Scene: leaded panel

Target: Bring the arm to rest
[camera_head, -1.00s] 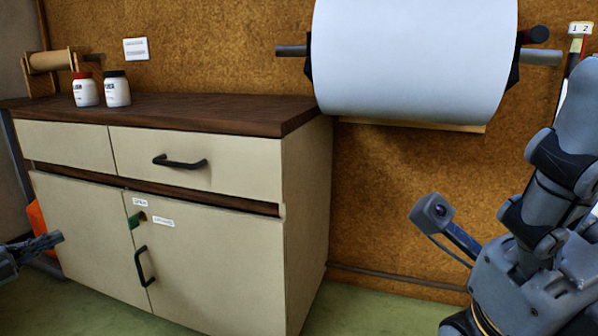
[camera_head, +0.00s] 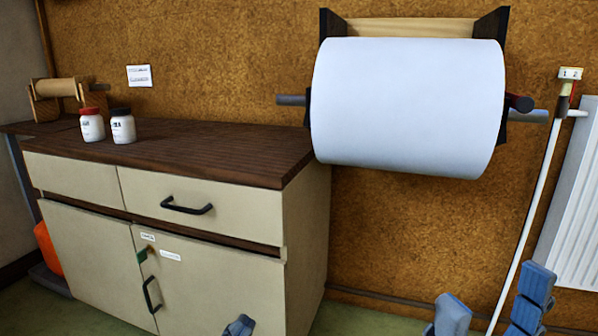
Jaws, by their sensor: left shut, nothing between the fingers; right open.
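Only the tips of my two grippers show, along the bottom of the head view. My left gripper (camera_head: 239,326) is at the bottom edge, in front of the cream cabinet's lower door, with its fingertips together and nothing seen in them. My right gripper (camera_head: 493,302) is at the bottom right, its two blue-grey fingers spread apart with an empty gap between them. It is in front of the cork wall and the white pole. The rest of both arms is out of view.
A cream cabinet (camera_head: 225,290) with a dark wooden top stands at left, carrying two white jars (camera_head: 92,127) (camera_head: 123,128). A large white paper roll (camera_head: 405,105) hangs on the cork wall. A white pole (camera_head: 527,235) leans by a radiator (camera_head: 578,215) at right.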

